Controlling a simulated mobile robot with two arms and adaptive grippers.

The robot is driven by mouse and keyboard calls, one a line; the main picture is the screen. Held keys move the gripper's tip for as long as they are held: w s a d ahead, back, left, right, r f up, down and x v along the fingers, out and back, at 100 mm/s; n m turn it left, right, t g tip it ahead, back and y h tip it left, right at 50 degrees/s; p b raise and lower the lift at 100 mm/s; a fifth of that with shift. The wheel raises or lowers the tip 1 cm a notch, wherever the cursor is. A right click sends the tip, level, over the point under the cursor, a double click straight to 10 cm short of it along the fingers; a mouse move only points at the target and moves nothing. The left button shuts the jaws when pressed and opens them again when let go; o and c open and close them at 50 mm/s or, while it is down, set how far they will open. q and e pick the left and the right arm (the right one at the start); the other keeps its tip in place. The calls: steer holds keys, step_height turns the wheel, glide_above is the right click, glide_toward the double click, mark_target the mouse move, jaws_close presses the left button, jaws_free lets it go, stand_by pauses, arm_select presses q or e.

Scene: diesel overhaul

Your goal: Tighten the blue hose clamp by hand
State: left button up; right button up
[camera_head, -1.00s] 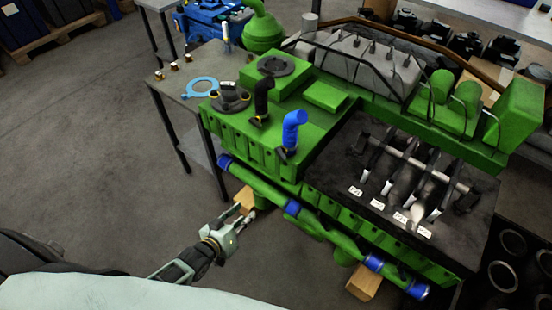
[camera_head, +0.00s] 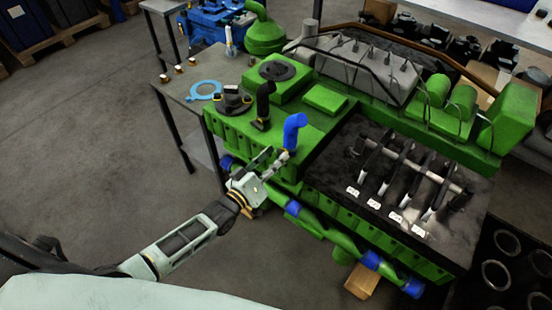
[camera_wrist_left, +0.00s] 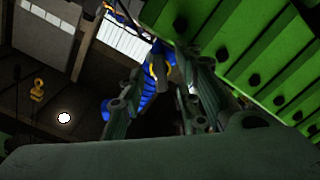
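The blue hose (camera_head: 294,130) is a bent elbow standing upright on the front part of the green engine (camera_head: 325,98). The hose clamp (camera_head: 285,151) shows as a small yellowish bit at the hose's base, partly hidden by my gripper. My left gripper (camera_head: 272,160) is just in front and to the left of the hose base, its fingers apart. In the left wrist view the blue hose (camera_wrist_left: 147,92) shows beyond and between the open fingers, with a yellowish part by it. I cannot tell whether a finger touches the clamp. My right gripper is not in view.
A green pipe with blue joints (camera_head: 340,236) runs along the engine's front side below my gripper. The floor at left is clear.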

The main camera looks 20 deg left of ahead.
arm_select(q)
steer(key=shift+w, duration=0.15)
steer(key=shift+c, duration=0.3)
jaws_close()
steer(key=shift+m, duration=0.4)
steer(key=shift+f+m, duration=0.1)
steer(key=shift+m, duration=3.4)
